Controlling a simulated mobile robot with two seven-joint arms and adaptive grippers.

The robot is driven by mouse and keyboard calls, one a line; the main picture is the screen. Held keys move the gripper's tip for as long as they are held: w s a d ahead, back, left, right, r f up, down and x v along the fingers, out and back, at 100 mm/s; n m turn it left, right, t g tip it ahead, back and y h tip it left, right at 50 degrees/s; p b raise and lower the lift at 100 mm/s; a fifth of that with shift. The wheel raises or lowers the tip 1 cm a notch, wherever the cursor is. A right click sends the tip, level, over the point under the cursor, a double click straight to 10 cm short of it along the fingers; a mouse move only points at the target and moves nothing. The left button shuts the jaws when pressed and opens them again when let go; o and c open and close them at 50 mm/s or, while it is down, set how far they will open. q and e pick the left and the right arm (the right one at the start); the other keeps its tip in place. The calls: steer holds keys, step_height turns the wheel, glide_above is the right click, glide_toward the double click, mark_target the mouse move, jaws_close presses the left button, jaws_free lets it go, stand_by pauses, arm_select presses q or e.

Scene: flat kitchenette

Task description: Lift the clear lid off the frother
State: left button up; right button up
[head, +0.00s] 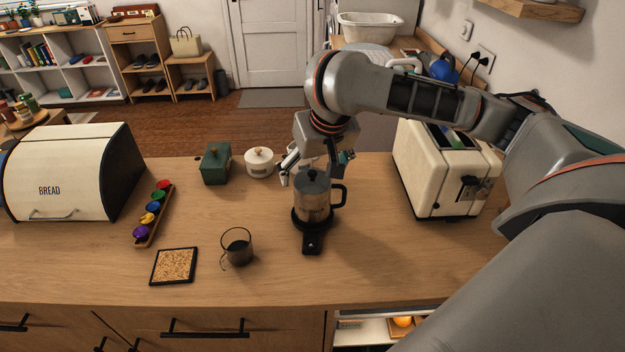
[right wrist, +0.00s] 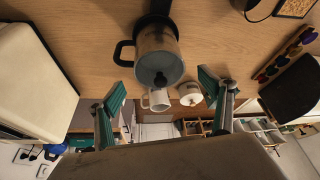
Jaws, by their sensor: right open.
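My right gripper (head: 318,165) is open and empty, just behind and above the lid. In the right wrist view its green-padded fingers (right wrist: 165,84) stand apart on either side of the knob, not touching it. My left gripper is out of view.
A cream toaster (head: 440,175) stands right of the frother. A white mug (right wrist: 158,99), a white lidded pot (head: 259,162) and a green box (head: 216,165) are behind. A glass (head: 237,246), cork coaster (head: 174,266), capsule rack (head: 153,217) and bread bin (head: 70,175) lie left.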

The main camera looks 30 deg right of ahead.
steer(key=shift+w+f, duration=0.2)
steer(key=shift+f, duration=0.3)
steer(key=c, duration=1)
steer(key=shift+r, duration=0.1)
steer(key=shift+c, duration=0.2)
